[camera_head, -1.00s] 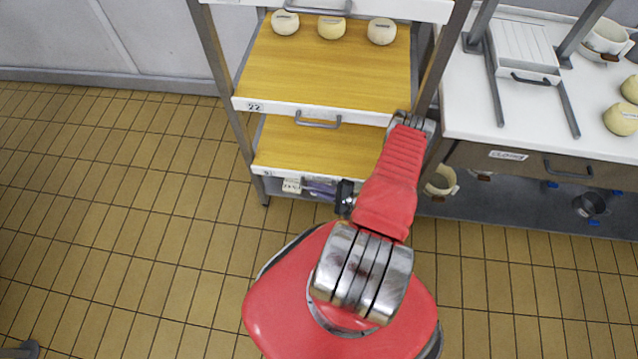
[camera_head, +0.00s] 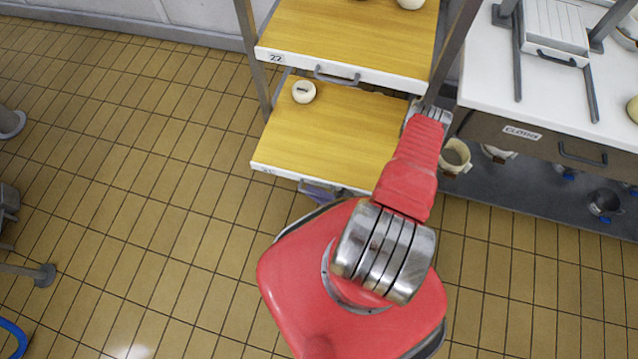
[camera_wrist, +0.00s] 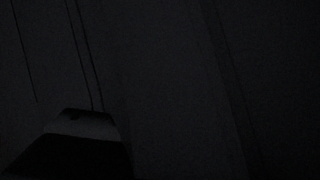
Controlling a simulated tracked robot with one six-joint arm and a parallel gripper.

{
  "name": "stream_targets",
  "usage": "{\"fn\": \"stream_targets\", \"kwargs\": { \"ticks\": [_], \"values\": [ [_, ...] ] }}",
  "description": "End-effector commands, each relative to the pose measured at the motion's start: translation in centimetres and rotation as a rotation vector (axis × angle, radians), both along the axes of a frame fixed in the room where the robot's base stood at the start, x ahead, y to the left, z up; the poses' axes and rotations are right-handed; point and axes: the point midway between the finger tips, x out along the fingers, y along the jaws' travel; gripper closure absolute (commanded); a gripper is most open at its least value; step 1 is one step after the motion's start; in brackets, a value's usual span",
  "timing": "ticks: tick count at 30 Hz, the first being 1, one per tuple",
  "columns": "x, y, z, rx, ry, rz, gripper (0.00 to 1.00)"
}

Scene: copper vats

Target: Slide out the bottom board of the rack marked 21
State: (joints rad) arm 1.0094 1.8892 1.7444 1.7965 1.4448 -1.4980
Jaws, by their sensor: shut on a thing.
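The bottom board (camera_head: 335,135) of the rack (camera_head: 252,55) is yellow wood with a white front. It juts out well past the board marked 22 (camera_head: 340,38) above it. Its small front label is too blurred to read. One pale round cheese (camera_head: 303,91) sits at its back left. Its grey handle (camera_head: 318,189) shows partly at the front edge. My red arm covers the board's right front, hiding my gripper in the head view. In the very dark wrist view a blunt dark shape, seemingly my gripper (camera_wrist: 82,125), shows low left; it is shut on the handle.
A white counter (camera_head: 480,75) with a drawer and a lower shelf of pots (camera_head: 455,156) stands close on the right. Tiled floor (camera_head: 130,200) is open to the left. Grey metal feet (camera_head: 42,274) stand at the far left.

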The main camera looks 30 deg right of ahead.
Motion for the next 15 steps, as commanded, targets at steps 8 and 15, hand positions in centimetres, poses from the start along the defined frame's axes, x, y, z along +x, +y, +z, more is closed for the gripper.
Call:
{"fn": "stream_targets", "kwargs": {
  "ticks": [8, 15],
  "values": [
    [-0.63, 0.75, -0.25, 0.0, 0.007, 0.004, 1.0],
    [-0.61, 0.68, -0.25, 0.0, 0.007, 0.002, 0.87]
  ]
}}
